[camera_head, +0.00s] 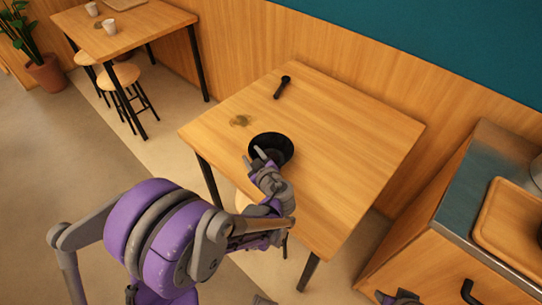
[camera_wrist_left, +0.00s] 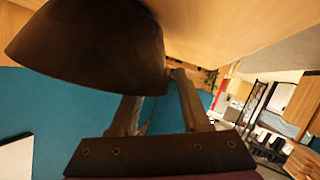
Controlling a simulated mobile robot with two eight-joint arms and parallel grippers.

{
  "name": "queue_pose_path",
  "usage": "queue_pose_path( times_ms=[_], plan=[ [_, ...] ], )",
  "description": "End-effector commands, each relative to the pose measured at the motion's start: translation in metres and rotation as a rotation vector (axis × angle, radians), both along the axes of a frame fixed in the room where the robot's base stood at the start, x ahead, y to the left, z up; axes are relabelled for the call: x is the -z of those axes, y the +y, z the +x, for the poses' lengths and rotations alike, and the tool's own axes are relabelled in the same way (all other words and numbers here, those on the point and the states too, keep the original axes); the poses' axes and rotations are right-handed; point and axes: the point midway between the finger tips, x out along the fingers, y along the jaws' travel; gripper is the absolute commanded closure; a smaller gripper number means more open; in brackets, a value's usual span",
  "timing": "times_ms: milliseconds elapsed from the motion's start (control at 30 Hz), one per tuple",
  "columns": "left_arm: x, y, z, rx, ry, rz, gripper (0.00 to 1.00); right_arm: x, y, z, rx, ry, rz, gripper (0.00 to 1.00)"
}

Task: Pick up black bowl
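The black bowl (camera_head: 272,146) sits upright on the wooden table, near its left front edge. My left gripper (camera_head: 259,157) is at the bowl's near side, with its fingers apart at the near rim. In the left wrist view the dark bowl (camera_wrist_left: 95,45) fills the upper left, and the open fingers (camera_wrist_left: 158,90) are close beside its edge. The bowl hides one fingertip, so I cannot tell whether the fingers touch it. A grey and purple part, apparently of my right gripper (camera_head: 399,298), shows at the bottom edge of the head view; its fingers are unclear.
A black scoop-like utensil (camera_head: 282,87) and a small greenish-brown patch (camera_head: 240,121) lie on the wooden table (camera_head: 355,150). The table's right half is clear. A counter with a wooden tray (camera_head: 512,225) stands at the right. Another table (camera_head: 125,35) with cups stands at the far left.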

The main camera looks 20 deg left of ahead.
Motion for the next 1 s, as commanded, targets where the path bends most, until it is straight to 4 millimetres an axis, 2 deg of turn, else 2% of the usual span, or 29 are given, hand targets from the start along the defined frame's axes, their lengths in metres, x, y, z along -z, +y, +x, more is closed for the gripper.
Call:
queue_pose_path(
  times_ms=[33, 233, 1000],
  plan=[
    [-0.0001, -0.0002, -0.0001, 0.0, 0.0, 0.0, 0.64, 0.0, 0.0, 0.0, 0.0, 0.0, 0.0, 0.64],
    [-0.0001, -0.0003, -0.0001, 0.0, 0.0, 0.0, 1.0, 0.0, 0.0, 0.0, 0.0, 0.0, 0.0, 0.64],
    [-0.0001, -0.0002, -0.0003, 0.0, 0.0, 0.0, 1.0, 0.0, 0.0, 0.0, 0.0, 0.0, 0.0, 0.64]
  ],
)
